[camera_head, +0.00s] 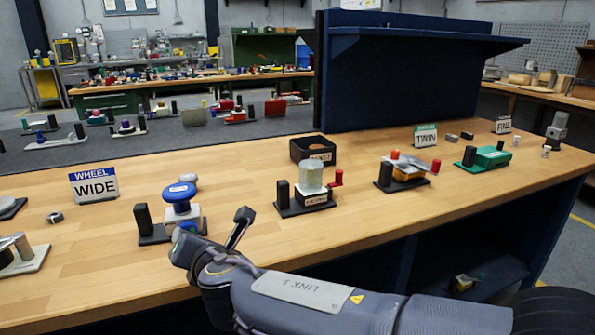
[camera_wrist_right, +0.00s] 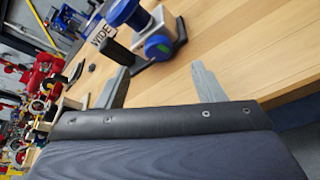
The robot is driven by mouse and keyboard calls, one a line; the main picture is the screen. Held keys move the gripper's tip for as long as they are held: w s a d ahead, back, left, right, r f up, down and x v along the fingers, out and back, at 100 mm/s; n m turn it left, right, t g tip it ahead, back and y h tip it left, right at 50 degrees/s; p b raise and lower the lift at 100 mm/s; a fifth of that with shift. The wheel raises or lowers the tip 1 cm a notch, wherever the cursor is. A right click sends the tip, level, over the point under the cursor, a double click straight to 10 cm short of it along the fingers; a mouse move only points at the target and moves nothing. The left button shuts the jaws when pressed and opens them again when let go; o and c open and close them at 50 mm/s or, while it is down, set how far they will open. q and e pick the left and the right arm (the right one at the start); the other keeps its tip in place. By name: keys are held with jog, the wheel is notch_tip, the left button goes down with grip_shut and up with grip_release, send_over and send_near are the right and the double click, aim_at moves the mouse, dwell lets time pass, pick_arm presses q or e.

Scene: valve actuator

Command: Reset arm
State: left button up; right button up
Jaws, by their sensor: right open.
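My right gripper (camera_head: 214,230) is open and empty at the table's front edge. It is just in front of and below a valve unit with a blue handwheel (camera_head: 180,191), a white body and a black post (camera_head: 143,217) on a dark base. In the right wrist view, the open fingers (camera_wrist_right: 162,67) point toward this unit. There the blue wheel (camera_wrist_right: 122,12), a round blue knob (camera_wrist_right: 158,47) and the black post (camera_wrist_right: 117,50) show beyond the fingertips. I cannot tell whether a finger touches the unit. My left gripper is out of view.
A "WHEEL WIDE" sign (camera_head: 94,186) stands behind left. To the right are a silver-capped unit with a red knob (camera_head: 336,178), a black bin (camera_head: 312,150), an orange unit (camera_head: 404,167) and a green unit (camera_head: 487,157). Bare wood (camera_head: 95,240) shows at front left.

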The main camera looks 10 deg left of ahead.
jog(key=w+d+f+m+h, duration=0.15)
jog(key=d+m+h, duration=0.25)
jog(key=d+m, duration=0.85)
jog(key=w+d+f+m+h, duration=0.1)
jog(key=w+d+m+h, duration=0.3)
jog(key=d, duration=1.6)
jog(key=s+d+f+m+g, duration=0.2)
jog(key=s+d+f+m, duration=0.2)
jog(key=s+d+m, duration=0.45)
jog(key=s+d+f+m+g+y, duration=0.1)
jog(key=s+d+f+m+g, duration=0.2)
jog(key=s+m, duration=0.45)
jog(key=s+d+f+m+y, duration=0.1)
jog(key=s+d+f+m, duration=0.3)
jog(key=s, duration=0.6)
notch_tip(320, 180, up, 18)
jog(key=a+m+p, duration=0.1)
jog(key=p, duration=1.8)
jog(key=shift+s+a+r+y, duration=0.15)
jog(key=shift+s+a+y, duration=0.15)
jog(key=shift+s, duration=0.1)
